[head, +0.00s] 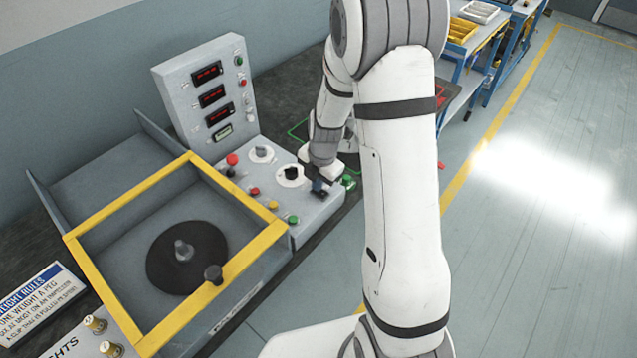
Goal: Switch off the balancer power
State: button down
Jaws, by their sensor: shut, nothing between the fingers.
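The balancer is a grey machine with a sloped control deck (285,222) and an upright display panel (205,95). Its red digit displays (207,72) are lit. The deck carries a red button (232,159), dark and white dials (290,175), and small red, yellow and green buttons (293,220). My gripper (321,194) is shut and empty, low over the deck's right end, by a small dark blue part (318,187). I cannot tell whether it touches the deck. The gripper and wrist partly hide that end, and no power switch can be made out for certain.
A yellow-framed guard (225,190) surrounds a dark round disc (187,257) left of the deck. A blue and white rules sign (40,305) and brass pegs (95,323) are at lower left. Floor is clear at right.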

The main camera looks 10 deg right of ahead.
jog(key=shift+s+f, duration=0.1)
jog(key=shift+s+d+b, duration=0.2)
jog(key=shift+s+b, duration=0.1)
jog(key=shift+b, duration=0.05)
jog(key=shift+s+d, duration=0.3)
jog(key=shift+r, duration=0.25)
jog(key=shift+r, duration=0.3)
notch_tip(320, 180, up, 13)
jog(key=s, duration=0.1)
jog(key=shift+s+d, duration=0.15)
jog(key=shift+d, duration=0.3)
